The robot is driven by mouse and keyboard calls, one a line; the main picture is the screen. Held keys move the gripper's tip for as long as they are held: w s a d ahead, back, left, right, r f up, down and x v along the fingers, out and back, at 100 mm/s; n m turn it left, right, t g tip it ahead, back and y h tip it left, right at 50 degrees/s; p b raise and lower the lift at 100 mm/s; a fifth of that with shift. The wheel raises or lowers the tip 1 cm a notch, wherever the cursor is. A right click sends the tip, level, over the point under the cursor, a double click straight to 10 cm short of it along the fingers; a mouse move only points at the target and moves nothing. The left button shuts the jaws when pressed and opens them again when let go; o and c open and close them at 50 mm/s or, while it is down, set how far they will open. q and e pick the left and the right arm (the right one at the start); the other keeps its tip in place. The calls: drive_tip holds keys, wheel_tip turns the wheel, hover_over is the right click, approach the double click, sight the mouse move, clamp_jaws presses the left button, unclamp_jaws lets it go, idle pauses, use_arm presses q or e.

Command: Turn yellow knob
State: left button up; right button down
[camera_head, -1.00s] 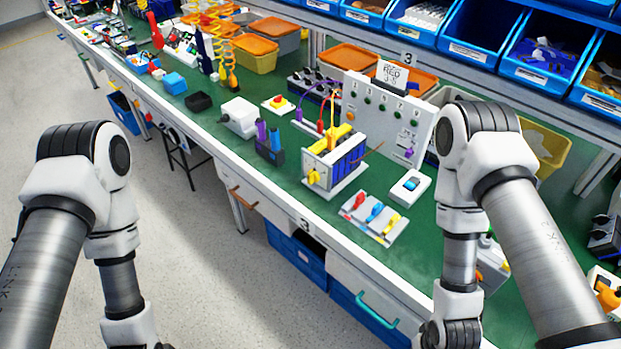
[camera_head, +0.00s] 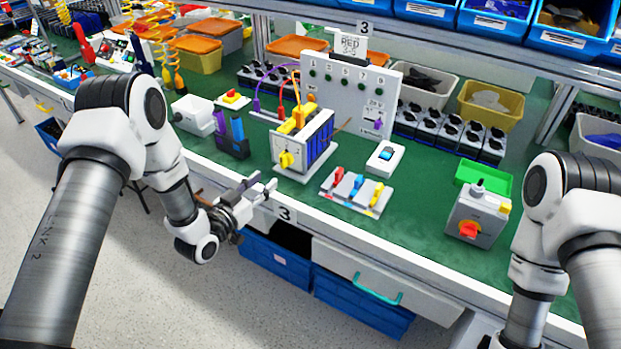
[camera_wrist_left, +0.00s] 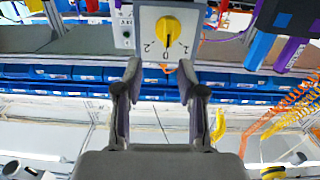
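The yellow knob (camera_head: 286,160) sits on the white front face of a switch box (camera_head: 302,148) on the green bench. In the left wrist view the yellow knob (camera_wrist_left: 169,29) shows at the top, on a white plate with numbers around it; its narrow ridge points at the 0. My left gripper (camera_head: 265,184) is at the bench's front edge, in front of and a little below the knob, apart from it. In the wrist view its two fingers (camera_wrist_left: 160,72) are spread with nothing between them. My right arm's lower end runs out of the picture, so its gripper is hidden.
A holder with blue and purple tools (camera_head: 231,137) stands left of the box. A plate with red, blue and yellow levers (camera_head: 354,190) lies right of it. A box with a red rotary switch (camera_head: 477,219) stands farther right. A white numbered panel (camera_head: 352,95) stands behind.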

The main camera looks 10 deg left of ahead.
sight(281, 160)
use_arm(q)
drive_tip(key=shift+t, duration=0.3)
drive_tip(key=x, duration=0.6)
drive_tip(key=a+x, duration=0.1)
drive_tip(key=x, duration=0.2)
drive_tip(key=shift+w+f, duration=0.15)
drive_tip(key=shift+f, duration=0.05)
drive_tip(key=shift+a, duration=0.1)
drive_tip(key=shift+c, duration=0.3)
clamp_jaws()
